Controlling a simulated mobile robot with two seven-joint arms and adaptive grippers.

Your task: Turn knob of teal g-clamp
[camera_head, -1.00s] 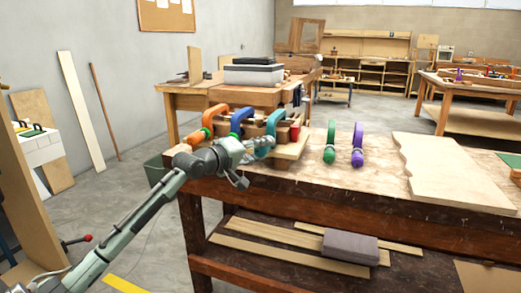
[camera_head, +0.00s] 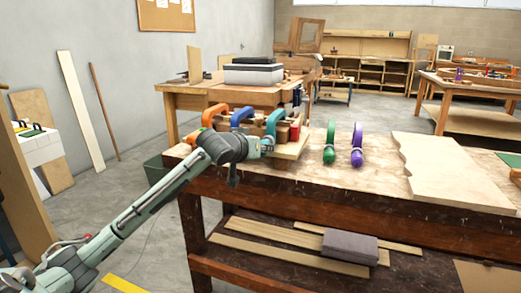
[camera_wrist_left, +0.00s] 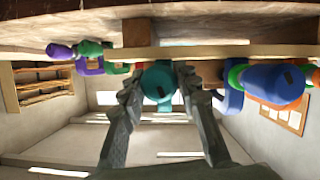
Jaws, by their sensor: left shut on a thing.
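The teal g-clamp (camera_head: 273,122) is the rightmost of three clamps on the wooden workpiece at the workbench's left end. Its round teal knob (camera_wrist_left: 158,82) shows in the left wrist view between my two grey fingers. My left gripper (camera_head: 264,147) reaches the clamp's near side in the head view. In the left wrist view my left gripper (camera_wrist_left: 160,90) is shut on the knob, one finger on each side. My wrist hides part of the clamp's lower end in the head view. My right gripper is in neither view.
An orange clamp (camera_head: 211,115) and a blue clamp (camera_head: 241,115) stand close to the left. Green (camera_head: 330,142) and purple (camera_head: 357,145) clamps stand apart on the workbench (camera_head: 380,188) to the right. A wavy-edged board (camera_head: 450,168) lies farther right.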

